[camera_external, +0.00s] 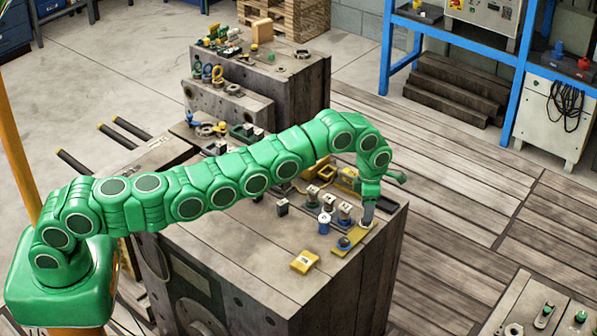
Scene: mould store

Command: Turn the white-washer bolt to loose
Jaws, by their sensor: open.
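My green arm reaches across the big block, and my gripper (368,217) points down at its right front part. The gripper is open, its fingertips low over the far end of a small yellow plate (353,239). A pale spot (365,224) shows at the fingertips; it may be the white-washer bolt, but the fingers hide most of it. I cannot tell whether the fingers stand around a bolt head or touch it. A dark bolt with a bluish base (345,243) stands on the plate's near end, left of the gripper. The turn position cannot be read.
Several small metal blocks (283,206) and a white-and-blue piece (324,222) stand left of the gripper. A second block (297,83) with parts stands behind.

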